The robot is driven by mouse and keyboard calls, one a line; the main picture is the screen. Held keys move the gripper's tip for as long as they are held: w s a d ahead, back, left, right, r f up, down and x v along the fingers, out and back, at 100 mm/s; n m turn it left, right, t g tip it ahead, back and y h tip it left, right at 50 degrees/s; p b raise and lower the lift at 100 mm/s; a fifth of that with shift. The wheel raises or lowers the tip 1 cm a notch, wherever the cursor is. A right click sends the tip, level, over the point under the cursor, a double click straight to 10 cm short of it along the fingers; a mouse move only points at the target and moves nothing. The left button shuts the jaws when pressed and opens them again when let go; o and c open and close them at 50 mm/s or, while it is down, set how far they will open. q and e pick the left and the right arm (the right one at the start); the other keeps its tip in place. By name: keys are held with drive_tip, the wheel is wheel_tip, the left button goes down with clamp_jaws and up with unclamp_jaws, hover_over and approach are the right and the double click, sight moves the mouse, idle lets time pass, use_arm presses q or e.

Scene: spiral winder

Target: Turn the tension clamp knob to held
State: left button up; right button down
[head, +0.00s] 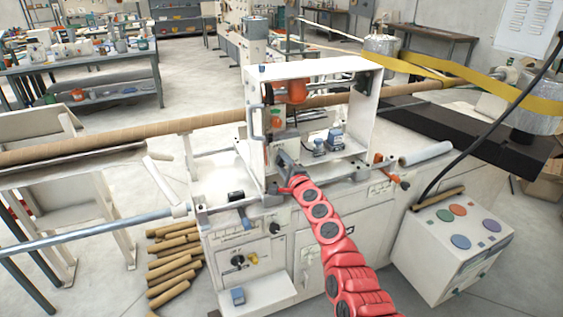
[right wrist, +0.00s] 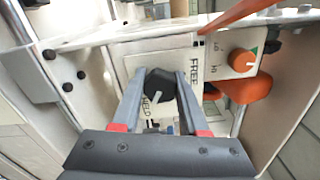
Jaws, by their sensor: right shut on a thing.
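The tension clamp knob (right wrist: 158,84) is a black round knob on a pale panel inside the machine's white frame. Words beside it read FREE, at its right, and HELD, below it. My right gripper (right wrist: 160,76) has its two grey fingers on either side of the knob and is shut on it. A pale mark shows low on the knob, but I cannot tell its exact setting. In the head view my right gripper (head: 281,156) reaches into the white frame (head: 310,72), and the knob is hidden there. My left gripper is not in view.
An orange knob (right wrist: 242,61) sits on the panel right of the clamp knob, near an orange bar. The frame's walls stand close on both sides. A long brown tube (head: 100,148) crosses the machine. A box with coloured buttons (head: 458,209) stands at the right.

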sight(283, 162)
drive_tip(key=shift+c, duration=2.2)
unclamp_jaws()
drive_tip(key=shift+s+d+p, duration=0.2)
drive_tip(key=shift+s+p, duration=0.1)
drive_tip(key=shift+p, duration=0.25)
drive_tip(key=p+v, duration=0.3)
drive_tip(key=v, duration=0.2)
drive_tip(key=shift+r+p, duration=0.15)
drive_tip(key=shift+p, duration=0.2)
drive_tip(key=v, duration=1.1)
drive_tip(key=shift+s, duration=0.4)
drive_tip(key=shift+d, duration=0.1)
